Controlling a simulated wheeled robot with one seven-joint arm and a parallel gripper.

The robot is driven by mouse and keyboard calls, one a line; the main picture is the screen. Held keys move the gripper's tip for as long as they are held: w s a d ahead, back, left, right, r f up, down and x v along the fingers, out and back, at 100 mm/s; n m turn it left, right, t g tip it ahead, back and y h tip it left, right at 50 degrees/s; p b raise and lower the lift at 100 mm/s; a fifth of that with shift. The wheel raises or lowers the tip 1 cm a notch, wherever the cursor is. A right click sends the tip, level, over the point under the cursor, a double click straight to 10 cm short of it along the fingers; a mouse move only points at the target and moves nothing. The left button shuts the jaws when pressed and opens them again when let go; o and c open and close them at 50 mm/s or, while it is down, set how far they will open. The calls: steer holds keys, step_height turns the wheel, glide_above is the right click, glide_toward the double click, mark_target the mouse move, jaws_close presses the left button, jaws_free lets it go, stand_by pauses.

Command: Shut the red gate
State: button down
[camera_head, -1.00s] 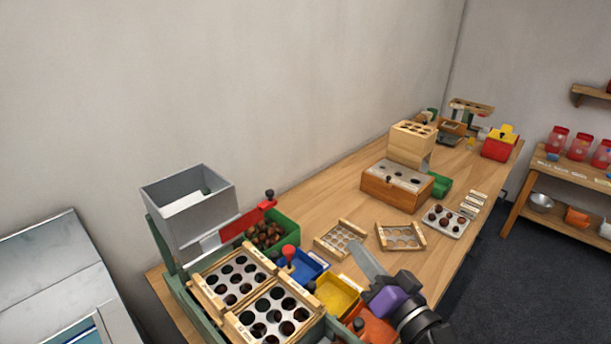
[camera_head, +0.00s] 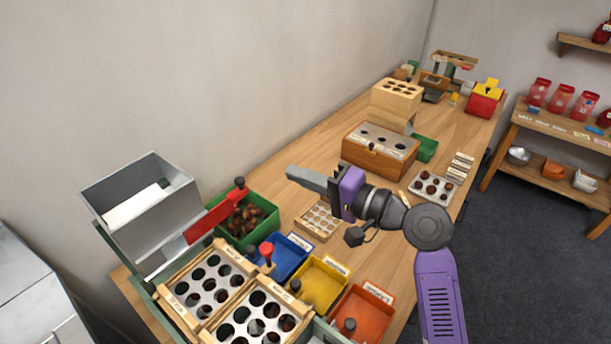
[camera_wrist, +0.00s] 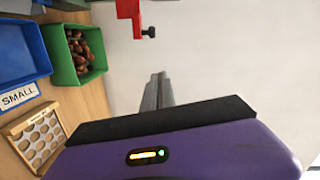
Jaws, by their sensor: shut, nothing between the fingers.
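The red gate (camera_head: 213,217) is a flat red bar with a dark knob (camera_head: 239,182) at its far end. It sticks out to the right from the foot of the grey hopper (camera_head: 143,205). In the wrist view the red gate (camera_wrist: 130,14) shows at the top, with its dark knob to the right. My gripper (camera_head: 292,173) is shut and empty, its fingers pointing left above the table. It is to the right of the knob and apart from it. In the wrist view my gripper's fingers (camera_wrist: 158,78) are together below the knob.
A green bin (camera_head: 268,232) of chestnuts stands below the gate's knob end. Blue (camera_head: 297,247), yellow (camera_head: 325,270) and orange (camera_head: 372,292) trays stand in front of it. A wooden box (camera_head: 372,160) stands behind my gripper. The wall (camera_head: 220,80) is bare.

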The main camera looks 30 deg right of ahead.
mark_target(237, 195)
steer(key=w+a+f+p, duration=0.1)
steer(key=w+a, duration=0.3)
steer(key=a, duration=0.2)
steer(key=shift+w+a, duration=0.15)
steer(key=shift+w, duration=0.25)
steer(key=a+p, duration=0.1)
steer(key=s+a, duration=0.1)
steer(key=a, duration=0.1)
steer(key=a+p, duration=0.1)
steer(key=shift+s+a+r+p, duration=0.1)
steer(key=shift+s+a+p, duration=0.15)
steer(key=shift+a+p, duration=0.05)
steer(key=shift+s+a, duration=0.15)
steer(key=shift+a, duration=0.4)
